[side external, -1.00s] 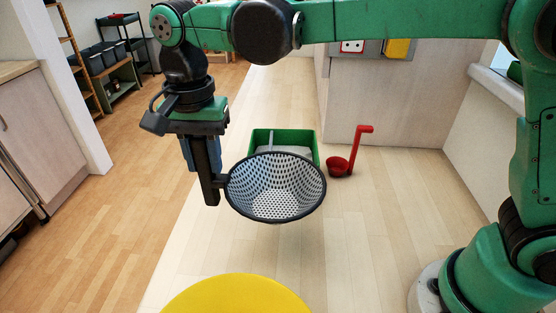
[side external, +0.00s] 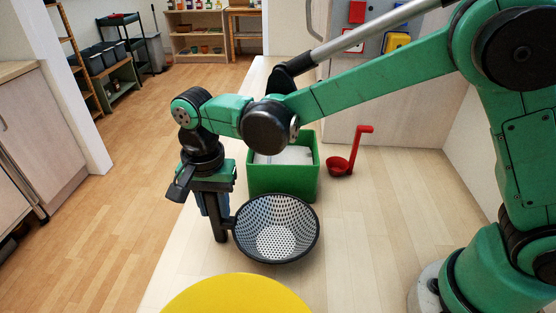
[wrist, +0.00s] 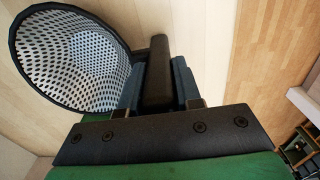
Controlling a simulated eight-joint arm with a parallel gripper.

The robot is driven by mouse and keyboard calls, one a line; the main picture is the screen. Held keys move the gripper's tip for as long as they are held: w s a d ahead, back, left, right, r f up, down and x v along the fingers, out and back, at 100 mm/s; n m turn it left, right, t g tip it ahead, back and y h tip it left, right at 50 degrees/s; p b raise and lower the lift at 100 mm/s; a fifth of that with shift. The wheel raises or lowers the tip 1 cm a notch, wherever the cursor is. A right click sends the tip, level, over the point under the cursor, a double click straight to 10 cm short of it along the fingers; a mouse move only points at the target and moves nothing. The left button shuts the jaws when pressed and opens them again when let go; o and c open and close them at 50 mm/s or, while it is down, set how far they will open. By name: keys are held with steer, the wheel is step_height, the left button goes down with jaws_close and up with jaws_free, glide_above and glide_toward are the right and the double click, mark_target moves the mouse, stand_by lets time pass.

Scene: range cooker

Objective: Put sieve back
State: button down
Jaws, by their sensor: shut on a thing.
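The sieve (side external: 276,228) is a round bowl with a black rim and a white perforated inside. My gripper (side external: 221,234) is shut on the sieve's handle at its left side. The sieve's open side faces up and toward the camera, low over the light wooden counter; I cannot tell whether it touches it. In the wrist view the sieve (wrist: 75,58) is at the upper left, beside the gripper fingers (wrist: 157,75).
A green box (side external: 284,183) with something white inside stands just behind the sieve. A red ladle (side external: 346,158) stands to its right. A yellow round thing (side external: 237,295) is at the front edge. Bare counter (side external: 370,235) lies to the right.

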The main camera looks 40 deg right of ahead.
steer(key=c, duration=0.6)
jaws_free()
step_height(320, 180, up, 11)
steer(key=shift+r, duration=0.45)
steer(key=shift+d+r, duration=0.2)
steer(key=shift+d, duration=0.05)
steer(key=s+d+f+n+t, duration=0.2)
steer(key=s+d+n+t, duration=0.1)
steer(key=d, duration=0.5)
steer(key=s+d+f+n+t, duration=0.3)
steer(key=s+d+n+t, duration=0.1)
steer(key=d, duration=0.5)
steer(key=shift+s+d+n, duration=0.25)
steer(key=shift+s+n, duration=0.5)
steer(key=shift+n, duration=0.25)
